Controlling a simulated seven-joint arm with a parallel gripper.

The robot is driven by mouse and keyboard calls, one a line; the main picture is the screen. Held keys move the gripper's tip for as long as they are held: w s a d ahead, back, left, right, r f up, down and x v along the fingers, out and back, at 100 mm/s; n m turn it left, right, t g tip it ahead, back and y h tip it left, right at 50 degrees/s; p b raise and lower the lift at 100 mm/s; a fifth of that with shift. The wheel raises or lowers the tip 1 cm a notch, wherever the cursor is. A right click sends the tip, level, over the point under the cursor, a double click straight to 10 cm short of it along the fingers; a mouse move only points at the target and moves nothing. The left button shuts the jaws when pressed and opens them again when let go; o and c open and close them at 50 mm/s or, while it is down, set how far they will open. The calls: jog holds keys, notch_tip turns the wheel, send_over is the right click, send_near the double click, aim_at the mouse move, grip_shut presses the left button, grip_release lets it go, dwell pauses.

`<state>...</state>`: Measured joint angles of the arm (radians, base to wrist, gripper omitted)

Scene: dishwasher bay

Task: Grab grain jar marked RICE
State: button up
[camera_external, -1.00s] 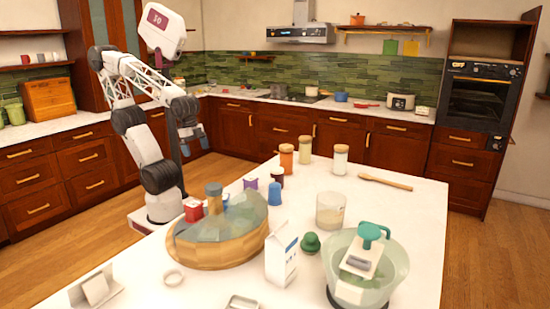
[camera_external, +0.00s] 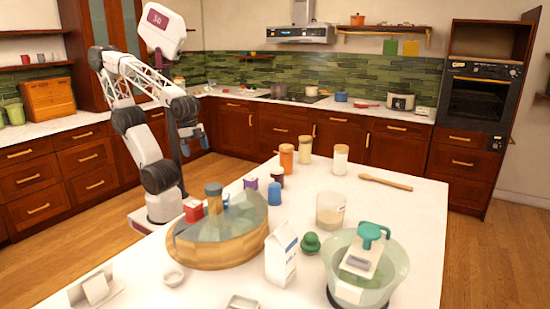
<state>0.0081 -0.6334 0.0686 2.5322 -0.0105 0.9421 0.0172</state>
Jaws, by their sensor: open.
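Three jars with lids stand at the far edge of the white island: an orange-filled jar (camera_external: 286,161), a beige-filled jar (camera_external: 305,150) and a white-filled jar (camera_external: 340,161). Any lettering on them is too small to read, so I cannot tell which is marked RICE. My gripper (camera_external: 195,146) hangs in the air left of the island, pointing down with its blue-tipped fingers apart. It is empty and well to the left of the jars, touching nothing.
On the island (camera_external: 395,205) are a large wooden bowl (camera_external: 225,252) with a clear cover, a milk carton (camera_external: 281,258), a glass (camera_external: 330,211), a clear mixing bowl (camera_external: 395,262) and a wooden spoon (camera_external: 386,182). Small coloured containers stand between the wooden bowl and the jars.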

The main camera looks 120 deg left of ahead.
jog(key=shift+a, duration=0.1)
jog(key=m+g+y, duration=0.2)
jog(key=m+y, duration=1.2)
jog(key=y, duration=0.1)
send_over(338, 153)
jog(key=s+d, duration=1)
jog(key=d, duration=0.2)
notch_tip(338, 153, down, 4)
jog(key=w+a+f+m+t+y, duration=0.1)
jog(key=w+a+f+m, duration=0.1)
jog(key=w, duration=0.1)
jog(key=w+a+f+m+y, duration=0.1)
jog(key=w+a+f+m, duration=0.1)
jog(key=w+a, duration=0.1)
jog(key=w+a+f+m+t+y, duration=0.1)
jog(key=w+a+f, duration=0.1)
jog(key=w, duration=0.1)
jog(key=shift+a+m+t, duration=0.3)
jog(key=shift+a+m, duration=0.1)
jog(key=shift+w+a, duration=0.25)
jog(key=shift+a, duration=1.05)
